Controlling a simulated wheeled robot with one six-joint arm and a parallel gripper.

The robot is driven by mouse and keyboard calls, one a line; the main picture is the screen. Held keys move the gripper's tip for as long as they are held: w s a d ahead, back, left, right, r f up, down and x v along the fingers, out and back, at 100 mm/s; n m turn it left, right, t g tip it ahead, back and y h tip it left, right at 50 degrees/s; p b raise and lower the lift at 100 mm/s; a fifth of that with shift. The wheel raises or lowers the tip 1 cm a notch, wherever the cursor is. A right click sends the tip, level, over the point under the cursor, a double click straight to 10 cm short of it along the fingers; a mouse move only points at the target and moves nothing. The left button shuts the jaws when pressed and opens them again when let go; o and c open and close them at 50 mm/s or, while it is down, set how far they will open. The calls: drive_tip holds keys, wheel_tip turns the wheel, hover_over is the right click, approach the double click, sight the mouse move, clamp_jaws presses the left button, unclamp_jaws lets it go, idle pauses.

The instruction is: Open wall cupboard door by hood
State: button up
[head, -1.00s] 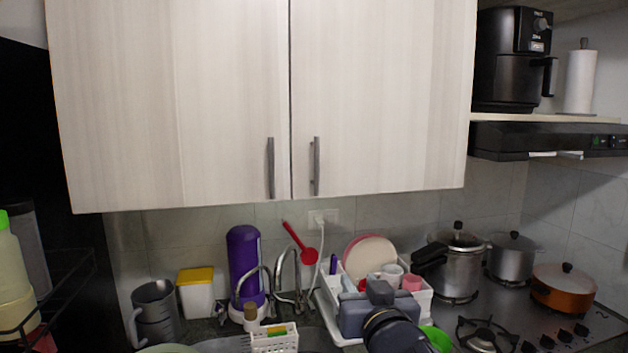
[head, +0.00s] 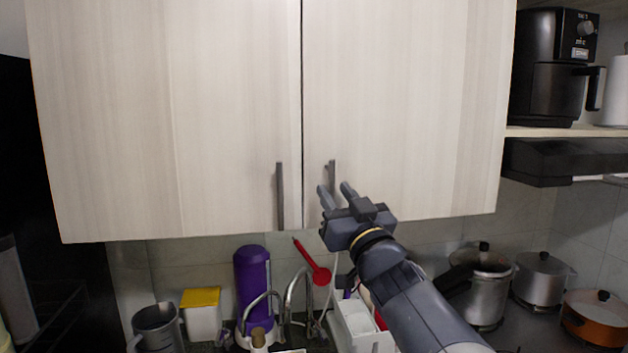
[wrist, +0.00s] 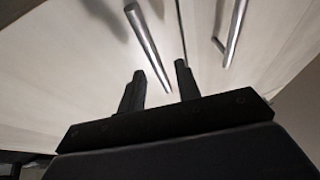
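Two pale wood-grain wall cupboard doors hang side by side, both shut. The right door (head: 415,100), on the hood side, has a short grey vertical bar handle (head: 332,172) near its lower inner corner. My gripper (head: 333,187) is open in front of this handle, fingers pointing up at it. In the wrist view a near handle (wrist: 147,45) runs down toward the gap between my two fingers (wrist: 160,86), its end around fingertip level. Whether they touch I cannot tell. The left door (head: 165,110) has a matching handle (head: 280,196), just left of my gripper.
The black hood (head: 560,160) is at the right, under a shelf with a black air fryer (head: 548,85). Below are pots (head: 483,290), a dish rack (head: 358,325), a purple bottle (head: 252,285) and a tap (head: 295,295). Space in front of the doors is clear.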

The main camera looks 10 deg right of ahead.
drive_tip(key=shift+p+x, duration=0.3)
drive_tip(key=shift+x, duration=1.1)
clamp_jaws()
